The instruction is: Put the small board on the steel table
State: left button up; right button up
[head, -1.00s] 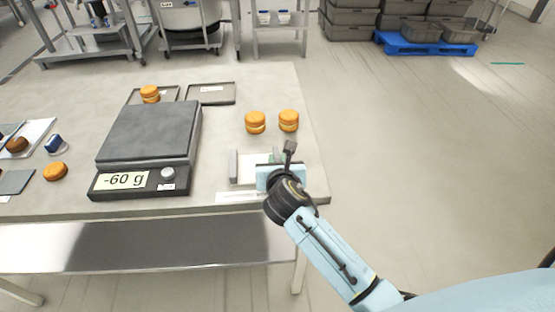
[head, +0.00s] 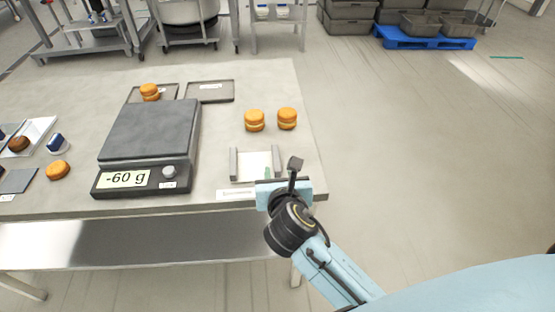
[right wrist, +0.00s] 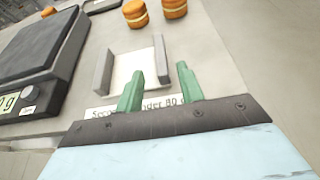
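A small white board (head: 258,163) lies flat between two upright grey side pieces near the front right of the grey worktable (head: 225,140). It also shows in the right wrist view (right wrist: 134,66). I cannot tell if the board and side pieces are one piece. My right gripper (head: 272,174) is just in front of it, near the table's front edge. Its green fingers (right wrist: 160,82) are apart with nothing between them, and point toward the board's near right part. My left gripper is not in view.
A scale (head: 150,135) reading -60 g stands left of the board. Two filled rounds (head: 254,120) (head: 287,118) stand behind it. A printed label (head: 236,193) lies at the front edge. Dark trays (head: 210,91) lie at the back. The table's right strip is clear.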

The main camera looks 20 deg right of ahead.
jog(key=shift+v, duration=1.5)
